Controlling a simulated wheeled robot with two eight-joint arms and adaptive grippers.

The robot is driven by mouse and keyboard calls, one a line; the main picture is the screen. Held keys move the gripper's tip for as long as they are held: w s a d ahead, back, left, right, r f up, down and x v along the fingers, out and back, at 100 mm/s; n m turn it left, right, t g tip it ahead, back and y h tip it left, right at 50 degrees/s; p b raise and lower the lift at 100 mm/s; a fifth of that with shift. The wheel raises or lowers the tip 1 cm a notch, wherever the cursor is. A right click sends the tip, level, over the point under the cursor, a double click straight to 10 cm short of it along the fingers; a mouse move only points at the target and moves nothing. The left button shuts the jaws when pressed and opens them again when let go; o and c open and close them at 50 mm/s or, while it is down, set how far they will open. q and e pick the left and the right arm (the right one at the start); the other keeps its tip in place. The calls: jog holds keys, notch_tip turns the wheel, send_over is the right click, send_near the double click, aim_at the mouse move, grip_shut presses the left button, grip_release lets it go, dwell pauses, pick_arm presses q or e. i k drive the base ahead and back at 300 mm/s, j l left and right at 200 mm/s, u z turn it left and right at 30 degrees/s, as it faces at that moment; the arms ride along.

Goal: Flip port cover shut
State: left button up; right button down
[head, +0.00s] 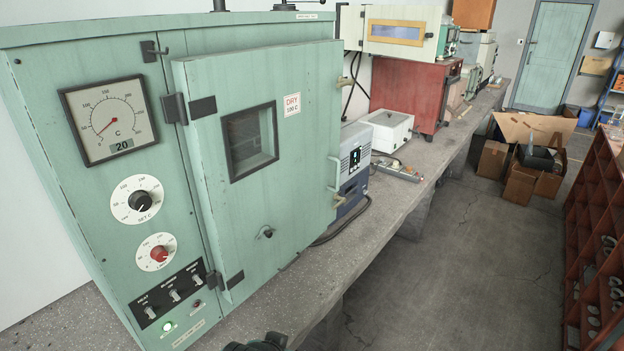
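The pale green oven (130,210) stands on the bench at the left. Its door (215,120) has a dark-framed window (250,140). Low on the door is a small dark port fitting (266,232) with a lighter round piece on it, which looks like the port and its cover. It is too small to tell how the cover sits over the hole. A dark part, likely of my own arm, pokes in at the bottom edge, below the door. No gripper fingers show, and nothing touches the port.
The oven front has a dial gauge (107,118), two knobs and several toggle switches. A blue-grey box (355,160) and a white box (388,130) stand farther along the bench (360,232). The floor (460,260) is clear nearby.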

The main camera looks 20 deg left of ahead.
aim_at(264, 231)
jog(key=i+u, duration=0.1)
jog(key=i, duration=0.4)
jog(key=u, duration=1.55)
